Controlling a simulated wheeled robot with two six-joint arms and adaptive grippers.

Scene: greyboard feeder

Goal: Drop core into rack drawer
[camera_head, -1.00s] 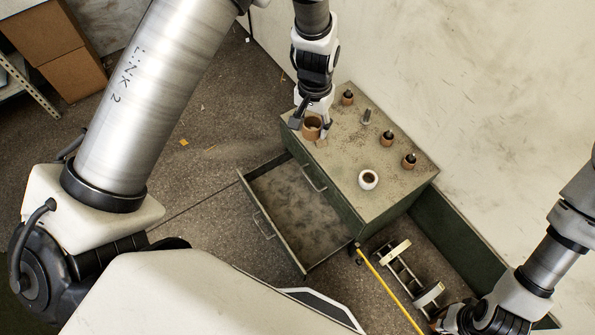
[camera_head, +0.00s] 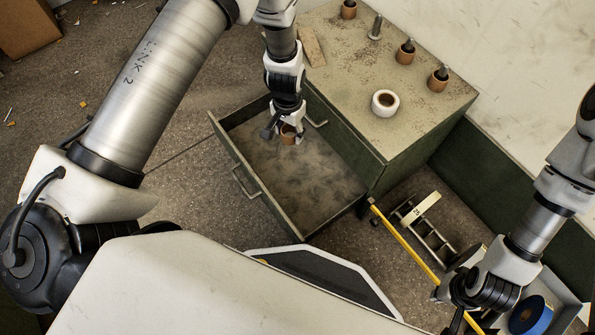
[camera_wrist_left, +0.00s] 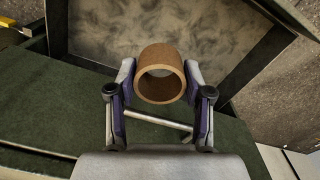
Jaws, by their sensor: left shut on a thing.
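My left gripper (camera_head: 287,128) is shut on a brown cardboard core (camera_head: 289,136), a short open tube. The core also shows between the two fingers in the left wrist view (camera_wrist_left: 161,74). Gripper and core are over the far left part of the open rack drawer (camera_head: 300,180), close to the cabinet front. The drawer is pulled out and its floor looks bare and stained. In the left wrist view the drawer floor (camera_wrist_left: 215,30) lies beyond the core. My right gripper (camera_head: 455,305) is low at the right; its fingers are too unclear to judge.
The green cabinet (camera_head: 340,60) carries several brown cores on pegs (camera_head: 405,52), a bare peg (camera_head: 375,27) and a white roll (camera_head: 385,103). A yellow bar (camera_head: 405,247), a small wheeled frame (camera_head: 425,225) and a blue roll (camera_head: 530,315) are at lower right.

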